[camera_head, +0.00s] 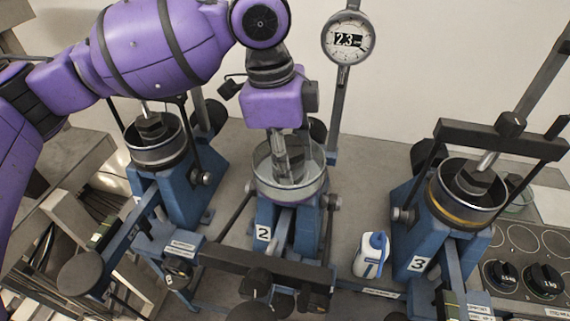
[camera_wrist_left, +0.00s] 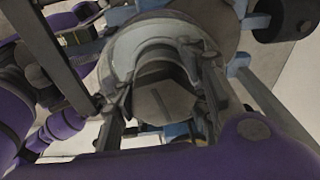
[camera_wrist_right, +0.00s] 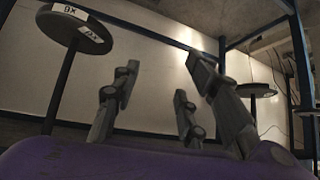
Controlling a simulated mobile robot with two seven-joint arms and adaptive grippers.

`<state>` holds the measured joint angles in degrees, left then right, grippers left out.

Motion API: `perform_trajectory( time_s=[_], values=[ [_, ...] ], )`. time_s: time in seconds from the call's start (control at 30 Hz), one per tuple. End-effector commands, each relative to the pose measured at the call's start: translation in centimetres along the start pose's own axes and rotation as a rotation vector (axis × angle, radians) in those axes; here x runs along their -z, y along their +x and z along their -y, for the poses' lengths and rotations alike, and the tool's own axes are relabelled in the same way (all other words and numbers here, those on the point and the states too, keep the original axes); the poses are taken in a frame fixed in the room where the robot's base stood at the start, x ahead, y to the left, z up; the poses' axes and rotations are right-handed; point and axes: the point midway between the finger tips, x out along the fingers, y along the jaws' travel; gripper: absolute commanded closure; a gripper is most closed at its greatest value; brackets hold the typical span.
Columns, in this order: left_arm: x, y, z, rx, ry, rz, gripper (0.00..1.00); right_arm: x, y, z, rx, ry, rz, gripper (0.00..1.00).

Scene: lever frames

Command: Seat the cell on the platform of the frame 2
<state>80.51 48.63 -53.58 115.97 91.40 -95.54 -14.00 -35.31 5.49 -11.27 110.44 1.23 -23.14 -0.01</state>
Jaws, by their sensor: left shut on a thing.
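Frame 2 (camera_head: 266,234) stands in the middle of the head view, blue with a "2" label. On it is a clear round vessel (camera_head: 316,180) with a metal base. My left gripper (camera_head: 288,165) reaches down inside this vessel from above. In the left wrist view its fingers (camera_wrist_left: 160,90) are shut on the grey cell (camera_wrist_left: 158,106), with the vessel's ring (camera_wrist_left: 118,60) around it. The fingers and vessel hide the cell's underside, so I cannot tell whether it touches the platform. My right gripper (camera_wrist_right: 165,80) shows only in the right wrist view, fingers spread and empty.
Frame 3 (camera_head: 417,264) stands at right with its own vessel, frame 1 (camera_head: 180,185) at left. A dial gauge (camera_head: 348,40) reads above frame 2. A white and blue bottle (camera_head: 368,256) stands between frames 2 and 3. Black weights (camera_head: 543,279) lie far right.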

Motion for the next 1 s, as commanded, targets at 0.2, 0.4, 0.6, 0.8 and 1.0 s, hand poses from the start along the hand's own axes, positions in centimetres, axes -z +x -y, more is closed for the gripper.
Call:
perform_trajectory(
  time_s=[0.2,0.4,0.6,0.8,1.0],
  values=[
    [0.1,0.4,1.7,-0.004,0.000,-0.004,1.00,-1.4,0.1,-0.2,-0.005,0.002,0.018,0.60],
    [0.3,0.4,3.0,-0.003,0.000,-0.003,1.00,-2.4,0.5,-0.3,-0.008,0.002,0.031,0.60],
    [0.4,0.5,4.4,-0.004,0.000,-0.004,1.00,-3.0,1.0,-0.3,-0.011,0.002,0.037,0.60],
    [0.4,0.6,5.5,-0.004,0.000,-0.002,1.00,-2.9,1.3,-0.5,-0.016,0.003,0.028,0.60],
    [0.3,1.4,5.4,0.001,0.001,-0.003,1.00,-2.1,1.2,-0.6,-0.019,0.004,0.016,0.60]
  ],
)
